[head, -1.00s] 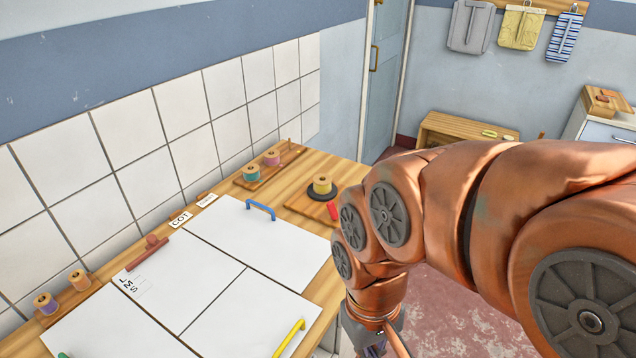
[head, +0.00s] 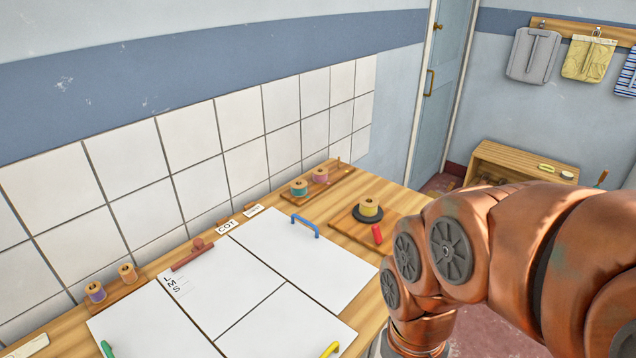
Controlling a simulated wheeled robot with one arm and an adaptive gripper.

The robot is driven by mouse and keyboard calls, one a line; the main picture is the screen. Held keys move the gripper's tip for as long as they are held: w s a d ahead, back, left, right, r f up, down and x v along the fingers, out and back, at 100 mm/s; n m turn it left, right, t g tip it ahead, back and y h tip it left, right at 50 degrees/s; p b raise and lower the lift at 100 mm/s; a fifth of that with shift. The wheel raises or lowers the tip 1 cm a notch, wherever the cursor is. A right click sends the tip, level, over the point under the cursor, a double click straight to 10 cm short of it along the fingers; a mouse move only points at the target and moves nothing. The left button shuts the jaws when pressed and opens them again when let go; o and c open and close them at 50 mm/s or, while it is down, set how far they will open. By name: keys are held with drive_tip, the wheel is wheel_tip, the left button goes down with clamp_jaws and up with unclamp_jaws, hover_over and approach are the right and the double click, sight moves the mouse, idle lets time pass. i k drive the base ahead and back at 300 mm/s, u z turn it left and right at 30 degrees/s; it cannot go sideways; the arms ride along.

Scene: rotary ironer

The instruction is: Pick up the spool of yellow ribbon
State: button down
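The spool of yellow ribbon (head: 369,208) stands upright on a dark round disc (head: 368,217) on a wooden board at the far right part of the table. It has wooden ends and yellow winding. My arm comes in from the right of the head view and bends down past the table's right edge, to the right of and nearer than the spool. My gripper is below the bottom edge of the picture, so its fingers are hidden.
A small red object (head: 377,234) lies just in front of the disc. Teal (head: 299,188) and pink (head: 320,176) spools stand on a rack behind to the left. White panels (head: 262,270) with a blue handle (head: 305,226) cover the table's middle. A wooden bench (head: 515,160) stands beyond.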

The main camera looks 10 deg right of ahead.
sight(367, 209)
drive_tip(key=z, duration=1.8)
drive_tip(key=i, duration=1.3)
drive_tip(key=u, duration=3.1)
